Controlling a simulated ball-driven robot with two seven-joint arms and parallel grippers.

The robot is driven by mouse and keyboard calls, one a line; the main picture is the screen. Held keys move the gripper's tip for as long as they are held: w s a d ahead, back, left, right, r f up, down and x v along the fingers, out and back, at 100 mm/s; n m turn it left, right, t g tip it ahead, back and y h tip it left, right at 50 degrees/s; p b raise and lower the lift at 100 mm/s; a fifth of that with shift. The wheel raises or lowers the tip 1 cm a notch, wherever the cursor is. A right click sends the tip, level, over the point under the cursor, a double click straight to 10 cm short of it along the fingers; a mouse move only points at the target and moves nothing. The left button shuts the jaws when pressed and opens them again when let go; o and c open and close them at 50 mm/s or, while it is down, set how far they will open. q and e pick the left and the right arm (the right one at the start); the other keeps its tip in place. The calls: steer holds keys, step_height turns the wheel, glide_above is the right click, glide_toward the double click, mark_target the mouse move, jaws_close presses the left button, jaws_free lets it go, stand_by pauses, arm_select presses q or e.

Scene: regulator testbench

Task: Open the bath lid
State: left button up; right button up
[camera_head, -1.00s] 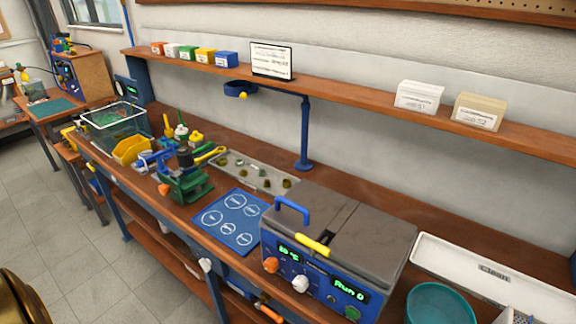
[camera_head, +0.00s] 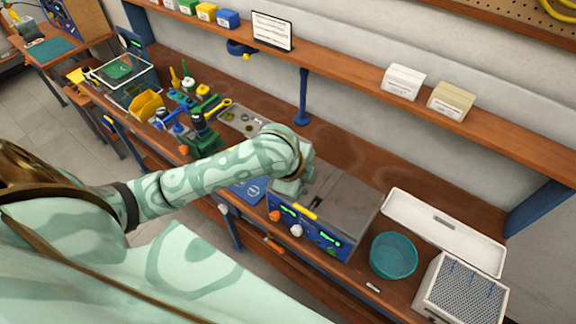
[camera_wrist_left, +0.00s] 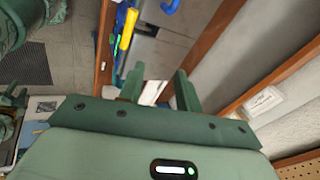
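The bath (camera_head: 335,215) is a blue-fronted box with a grey lid (camera_head: 340,196), which lies flat and closed. A yellow latch or handle (camera_head: 305,213) sits at the lid's front edge. The left wrist view also shows the lid (camera_wrist_left: 160,45), the yellow piece (camera_wrist_left: 128,28) and part of a blue handle (camera_wrist_left: 171,6). My left gripper (camera_head: 290,186) is over the lid's left end and hides the blue handle there in the head view. In the left wrist view its two fingers (camera_wrist_left: 158,76) are apart with nothing held between them.
A teal bowl (camera_head: 393,257), a white tray (camera_head: 443,232) and a perforated white box (camera_head: 462,290) stand right of the bath. A shelf (camera_head: 350,68) runs along the wall behind. Tools and a green fixture (camera_head: 205,140) stand to the left.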

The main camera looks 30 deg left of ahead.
arm_select(q)
steer(key=w+a+r+m+g+y, duration=0.1)
steer(key=w+a+r+g, duration=0.1)
steer(key=a, duration=0.2)
steer(key=w+a+r+m+g, duration=0.1)
steer(key=a+r, duration=0.2)
steer(key=a, duration=0.2)
steer(key=w+f, duration=0.1)
steer(key=f, duration=0.4)
steer(key=w+f+b, duration=0.1)
steer(key=f, duration=0.4)
steer(key=w+f, duration=0.1)
steer(key=f, duration=0.4)
steer(key=shift+d+b, duration=0.2)
steer(key=shift+b, duration=0.1)
steer(key=shift+w+f, duration=0.2)
steer(key=shift+f, duration=0.3)
steer(key=shift+c, duration=0.3)
jaws_close()
